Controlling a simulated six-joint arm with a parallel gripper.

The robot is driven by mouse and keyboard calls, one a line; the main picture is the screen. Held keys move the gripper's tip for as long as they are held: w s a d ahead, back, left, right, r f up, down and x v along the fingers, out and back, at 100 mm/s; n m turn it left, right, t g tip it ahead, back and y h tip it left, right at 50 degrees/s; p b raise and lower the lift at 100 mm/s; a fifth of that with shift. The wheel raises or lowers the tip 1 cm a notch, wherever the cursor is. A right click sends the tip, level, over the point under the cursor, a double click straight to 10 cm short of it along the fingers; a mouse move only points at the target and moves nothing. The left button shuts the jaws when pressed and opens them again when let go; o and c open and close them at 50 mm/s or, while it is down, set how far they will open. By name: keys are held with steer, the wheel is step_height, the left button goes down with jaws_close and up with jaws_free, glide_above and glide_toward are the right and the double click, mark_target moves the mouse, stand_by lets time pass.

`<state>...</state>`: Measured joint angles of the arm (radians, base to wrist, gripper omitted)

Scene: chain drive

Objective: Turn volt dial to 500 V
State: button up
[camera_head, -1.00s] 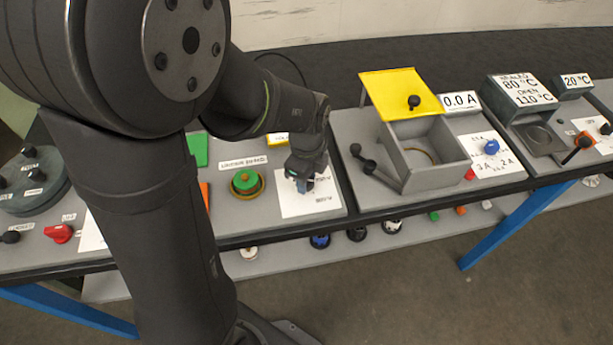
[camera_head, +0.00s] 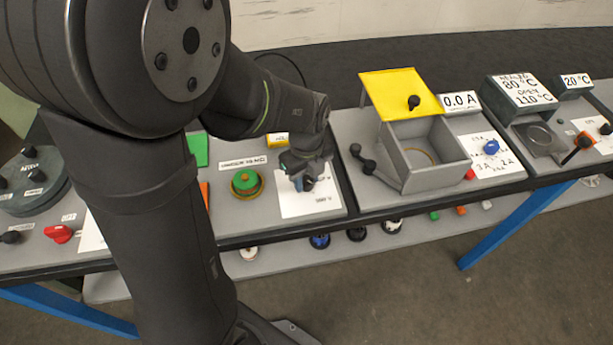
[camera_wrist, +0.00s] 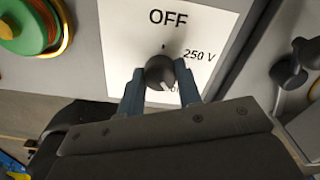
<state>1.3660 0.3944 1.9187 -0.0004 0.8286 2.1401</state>
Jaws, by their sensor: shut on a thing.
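The volt dial (camera_wrist: 161,72) is a round black knob with a short white mark, on a white card (camera_wrist: 125,40). In the wrist view the card reads OFF above the dial and 250 V to its right. A third label below right is mostly hidden by a finger. The white mark points down and slightly right, roughly toward that hidden label. My gripper (camera_wrist: 159,82) is shut on the dial, one blue-grey finger at each side. In the head view my gripper (camera_head: 303,181) is over the card and hides most of the dial.
A green and orange spool (camera_head: 246,183) stands left of the card. An open grey box (camera_head: 428,155) with a yellow lid (camera_head: 400,95) and a black crank (camera_head: 363,160) stand to the right. The display reads 0.0 A (camera_head: 460,101).

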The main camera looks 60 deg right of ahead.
mark_target(307, 179)
steer(key=o, duration=1)
steer(key=shift+c, duration=0.2)
step_height(307, 179, up, 17)
steer(key=shift+r, duration=0.2)
step_height(307, 179, down, 18)
steer(key=shift+r, duration=0.25)
stand_by(0.5)
steer(key=shift+r, duration=0.1)
